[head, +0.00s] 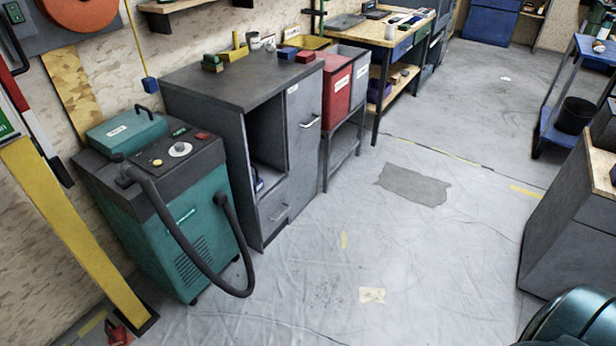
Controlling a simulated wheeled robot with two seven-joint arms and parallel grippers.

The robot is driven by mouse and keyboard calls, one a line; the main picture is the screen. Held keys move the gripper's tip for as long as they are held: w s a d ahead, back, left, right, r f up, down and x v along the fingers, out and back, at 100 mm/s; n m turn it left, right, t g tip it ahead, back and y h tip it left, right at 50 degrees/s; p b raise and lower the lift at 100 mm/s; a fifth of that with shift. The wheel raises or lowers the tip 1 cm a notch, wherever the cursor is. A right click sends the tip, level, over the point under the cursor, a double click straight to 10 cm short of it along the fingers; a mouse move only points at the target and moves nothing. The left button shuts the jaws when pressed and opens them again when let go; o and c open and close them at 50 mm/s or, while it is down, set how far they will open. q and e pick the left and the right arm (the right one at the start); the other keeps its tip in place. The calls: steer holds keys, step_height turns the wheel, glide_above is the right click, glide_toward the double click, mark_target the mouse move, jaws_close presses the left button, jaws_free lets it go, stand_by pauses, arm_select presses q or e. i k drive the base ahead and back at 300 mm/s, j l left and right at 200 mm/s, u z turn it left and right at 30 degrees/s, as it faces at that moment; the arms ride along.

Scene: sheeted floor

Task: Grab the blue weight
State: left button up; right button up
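A small blue block (288,53) sits on top of the dark grey cabinet (215,80), near its right back corner. It looks like the blue weight, but it is too small to make out in detail. A red block (305,57) stands right beside it. A green block (212,63) lies at the left of the same top. Neither of my grippers shows in the head view.
A teal machine (170,210) with a black hose stands left of the cabinet, its hose looping over the floor. Red and grey bins (337,90) stand to the right. The sheeted floor (400,250) before the cabinet is mostly clear. A grey cabinet (575,215) stands at right.

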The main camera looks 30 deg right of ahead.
mark_target(258, 184)
steer(key=z, duration=0.45)
steer(key=i+l+u, duration=0.15)
steer(key=i+l, duration=0.2)
steer(key=l, duration=0.15)
steer(key=i+l+u, duration=0.1)
steer(key=i+l, duration=0.2)
steer(key=l, duration=0.2)
steer(key=i+l+u, duration=0.15)
steer(key=i+l, duration=0.15)
steer(key=l, duration=0.25)
steer(key=i+l+u, duration=0.1)
steer(key=i+l, duration=0.15)
steer(key=l, duration=0.3)
steer(key=i+l+u, duration=0.15)
steer(key=l, duration=0.45)
steer(key=i+l+u, duration=0.1)
steer(key=i+l, duration=0.2)
steer(key=l, duration=0.35)
steer(key=i+l+u, duration=0.15)
steer(key=l, duration=0.5)
steer(key=i+l+u, duration=0.1)
steer(key=l, duration=0.55)
steer(key=i, duration=0.1)
